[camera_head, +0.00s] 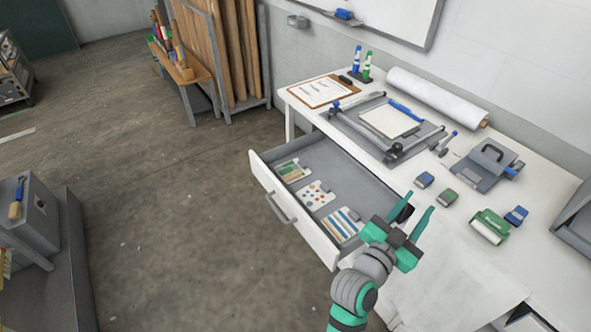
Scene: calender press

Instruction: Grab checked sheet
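Three patterned sheets lie in a row in the open drawer (270,211). The far one has green and tan blocks (293,170), the middle one has coloured dots (315,195), and the near one has blue stripes (343,225). I cannot make out a clear check pattern on any of them. My gripper (416,209) is teal and open, with its fingers apart and nothing seen between them. In the picture it is just right of the striped sheet, over the drawer's right end and the table front; its height is unclear.
The white table (405,178) holds a clipboard with paper (323,91), a paper trimmer (345,122), a paper roll (437,97), a grey punch (488,166) and small blue and green items. The drawer front juts into the room. Open floor (170,220) lies left.

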